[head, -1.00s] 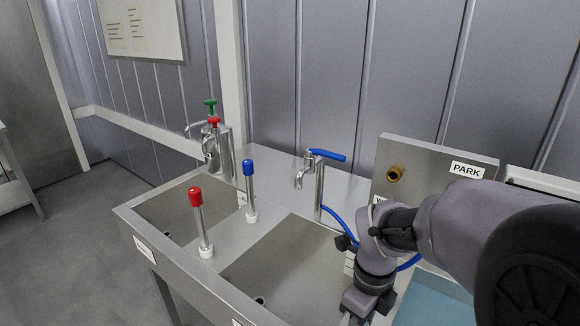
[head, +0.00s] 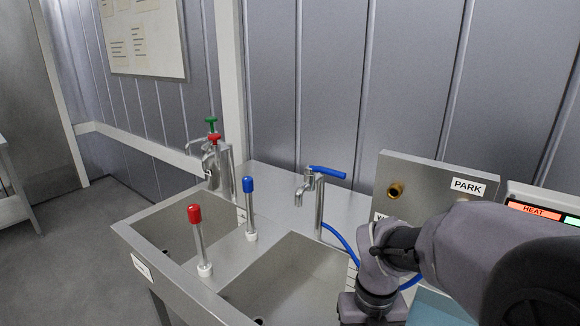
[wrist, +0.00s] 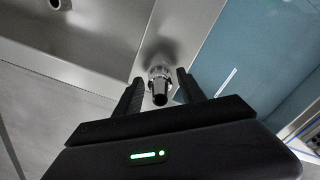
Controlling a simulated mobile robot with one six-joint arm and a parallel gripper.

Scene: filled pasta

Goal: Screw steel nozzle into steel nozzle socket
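A steel nozzle (wrist: 158,84) with a dark open tip shows in the wrist view, over the grey metal surface beside the sink. My gripper (wrist: 159,78) is open, with one finger on each side of the nozzle. Gaps show between the nozzle and both fingers. In the head view my wrist is at the lower right edge, and the fingers and nozzle are out of sight. I cannot make out a steel nozzle socket for certain. A brass threaded port (head: 395,190) is on the upright steel panel (head: 425,190) beside a PARK label.
A blue-handled tap (head: 318,205) with a blue hose stands behind. Pump dispensers (head: 217,160) are at the back left. A HEAT display (head: 540,213) is at the right.

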